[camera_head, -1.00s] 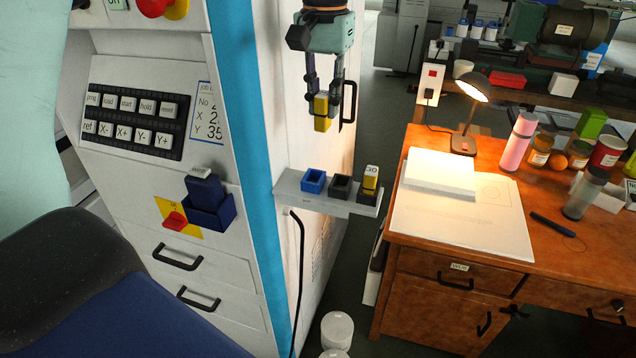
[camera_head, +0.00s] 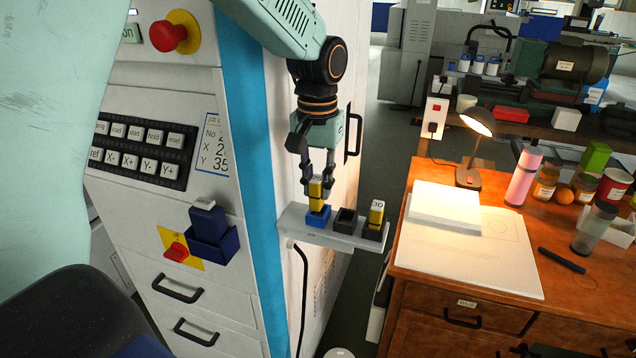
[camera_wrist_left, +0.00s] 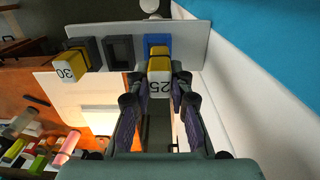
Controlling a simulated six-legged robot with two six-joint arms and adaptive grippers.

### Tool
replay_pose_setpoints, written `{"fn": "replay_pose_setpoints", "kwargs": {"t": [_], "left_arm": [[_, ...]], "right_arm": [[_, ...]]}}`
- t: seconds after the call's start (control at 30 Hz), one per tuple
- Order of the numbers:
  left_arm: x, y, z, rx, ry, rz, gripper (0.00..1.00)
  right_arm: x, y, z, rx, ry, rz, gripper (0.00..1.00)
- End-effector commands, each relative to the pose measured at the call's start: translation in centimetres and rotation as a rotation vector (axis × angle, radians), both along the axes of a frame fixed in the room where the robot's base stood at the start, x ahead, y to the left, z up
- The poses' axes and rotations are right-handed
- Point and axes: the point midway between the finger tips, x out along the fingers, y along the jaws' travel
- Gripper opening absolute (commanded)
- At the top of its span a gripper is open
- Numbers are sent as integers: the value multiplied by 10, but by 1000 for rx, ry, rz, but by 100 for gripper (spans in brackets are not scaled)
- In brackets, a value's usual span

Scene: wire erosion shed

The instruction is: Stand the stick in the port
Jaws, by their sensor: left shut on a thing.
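The stick (camera_head: 316,193), yellow with a pale marked end, is upright between the fingers of my left gripper (camera_head: 318,184). In the left wrist view the stick (camera_wrist_left: 160,68) shows the number 25. My left gripper is shut on it. The stick's lower end is at the mouth of the blue port (camera_head: 318,218), on the left of the white shelf (camera_head: 328,237). I cannot tell how deep it sits. The blue port (camera_wrist_left: 157,41) also shows behind the stick in the left wrist view. My right gripper is not in view.
A dark empty port (camera_head: 345,222) is in the shelf's middle. A yellow stick marked 30 (camera_head: 376,213) stands in the dark port at the right. The white machine cabinet (camera_head: 285,170) is close to my left gripper. A wooden desk (camera_head: 420,274) stands to the right.

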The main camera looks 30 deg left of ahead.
Motion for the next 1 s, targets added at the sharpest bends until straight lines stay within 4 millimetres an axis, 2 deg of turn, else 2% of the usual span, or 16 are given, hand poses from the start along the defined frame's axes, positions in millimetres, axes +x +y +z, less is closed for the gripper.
{"fn": "replay_pose_setpoints", "kwargs": {"t": [0.57, 0.6, 0.83, 1.0], "left_arm": [[1, -1, -10, 0, -1, 0, 0], [1, -1, -10, 0, -2, 0, 21], [1, -1, -10, 0, -2, 0, 41], [1, -1, -9, 0, -2, 0, 42]], "right_arm": [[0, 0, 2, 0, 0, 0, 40], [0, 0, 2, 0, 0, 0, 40], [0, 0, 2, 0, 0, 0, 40], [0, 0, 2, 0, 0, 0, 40]]}}
